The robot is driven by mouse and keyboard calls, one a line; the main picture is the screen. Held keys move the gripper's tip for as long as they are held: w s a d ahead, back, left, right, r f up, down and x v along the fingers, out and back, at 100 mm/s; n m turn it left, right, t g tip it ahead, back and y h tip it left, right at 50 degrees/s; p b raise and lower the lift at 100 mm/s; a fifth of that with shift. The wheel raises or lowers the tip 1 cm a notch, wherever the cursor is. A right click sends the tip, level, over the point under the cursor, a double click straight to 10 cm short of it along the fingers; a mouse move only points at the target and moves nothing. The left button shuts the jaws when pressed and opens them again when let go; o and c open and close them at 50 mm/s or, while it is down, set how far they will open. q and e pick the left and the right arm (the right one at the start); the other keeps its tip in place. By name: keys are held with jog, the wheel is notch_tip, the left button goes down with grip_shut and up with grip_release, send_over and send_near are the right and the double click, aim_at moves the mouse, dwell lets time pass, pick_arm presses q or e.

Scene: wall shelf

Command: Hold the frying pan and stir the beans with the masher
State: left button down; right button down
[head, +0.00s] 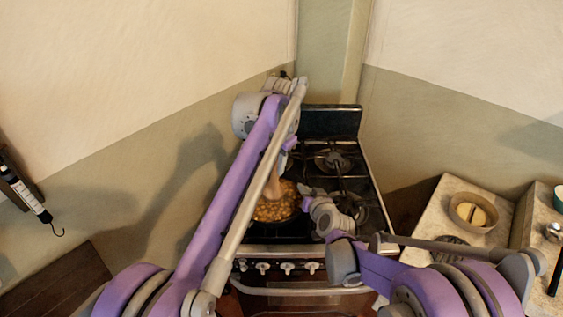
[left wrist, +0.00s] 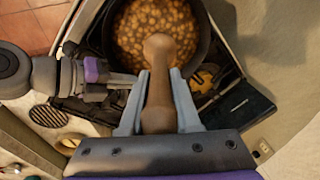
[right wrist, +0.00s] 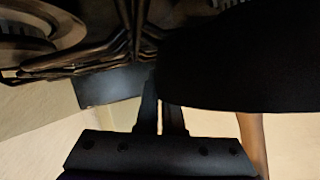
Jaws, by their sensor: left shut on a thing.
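The dark frying pan (left wrist: 204,50) stands on the stove, filled with brown beans (left wrist: 150,22). The beans also show in the head view (head: 275,210). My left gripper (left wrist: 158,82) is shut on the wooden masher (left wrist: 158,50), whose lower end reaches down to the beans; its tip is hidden. My right gripper (left wrist: 135,80) is at the pan's near side, its fingertips by the rim. In the right wrist view its fingers (right wrist: 161,105) are close together with a narrow slit between them, beside the dark pan side (right wrist: 235,65). Whether they grip the pan is unclear.
The black stove (head: 345,185) has bare burner grates behind and right of the pan. Walls rise close at the left and back. A counter (head: 430,220) at the right holds a round bowl (head: 473,212). A dark tool hangs (head: 25,195) on the left wall.

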aim_at(275, 161)
pick_arm(q)
jog(key=shift+s+a, duration=0.3)
jog(key=shift+r, duration=0.15)
jog(key=shift+v, duration=2.25)
jog(key=shift+w+v, duration=0.2)
jog(key=shift+v, duration=0.6)
jog(key=shift+w+v, duration=0.15)
jog(key=shift+v, duration=0.65)
jog(key=shift+w+v, duration=0.2)
jog(key=shift+v, duration=0.6)
jog(key=shift+a+r, duration=0.1)
jog(key=shift+r, duration=0.05)
pick_arm(e)
jog(key=c, duration=1)
grip_release()
